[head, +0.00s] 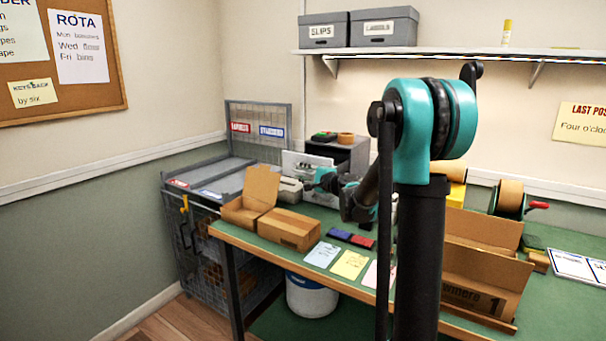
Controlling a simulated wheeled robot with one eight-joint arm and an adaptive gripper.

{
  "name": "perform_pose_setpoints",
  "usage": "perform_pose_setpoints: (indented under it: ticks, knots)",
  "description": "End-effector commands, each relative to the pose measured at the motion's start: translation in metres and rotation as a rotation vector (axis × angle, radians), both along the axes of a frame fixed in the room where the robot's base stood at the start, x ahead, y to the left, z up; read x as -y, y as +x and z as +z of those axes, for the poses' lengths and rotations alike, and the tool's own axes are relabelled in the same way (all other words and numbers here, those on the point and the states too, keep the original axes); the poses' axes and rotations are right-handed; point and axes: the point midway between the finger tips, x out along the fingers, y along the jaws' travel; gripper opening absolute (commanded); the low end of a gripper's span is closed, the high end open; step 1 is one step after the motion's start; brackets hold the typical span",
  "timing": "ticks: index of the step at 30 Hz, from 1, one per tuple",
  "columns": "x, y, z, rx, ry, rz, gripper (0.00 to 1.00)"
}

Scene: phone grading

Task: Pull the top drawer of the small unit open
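The small unit (352,153) is a grey box at the back of the green bench, near the wall corner. Its front is mostly hidden, and I cannot make out the top drawer or whether it is open. A pale upright panel (296,161) stands at its left; I cannot tell if it belongs to the unit. My gripper (319,184) is at the end of my teal and black arm, low over the bench in front of the unit. Its fingers are too small and overlapped to read, and I cannot tell if it touches anything.
An orange tape roll (346,138) sits on the unit. An open carton (249,199) and a closed carton (289,229) lie left of my gripper. Phones (350,238) and coloured cards (349,265) lie in front. A wire cage (215,260) stands left; my column blocks the middle right.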

Motion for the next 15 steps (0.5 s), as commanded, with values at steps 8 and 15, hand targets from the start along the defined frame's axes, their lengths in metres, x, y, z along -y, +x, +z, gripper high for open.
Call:
perform_pose_setpoints:
  ticks: [8,15]
  knots:
    - [0.009,-0.013,0.001,0.000,0.001,-0.002,0.29]
    - [0.034,-0.054,0.005,0.001,0.000,-0.002,0.29]
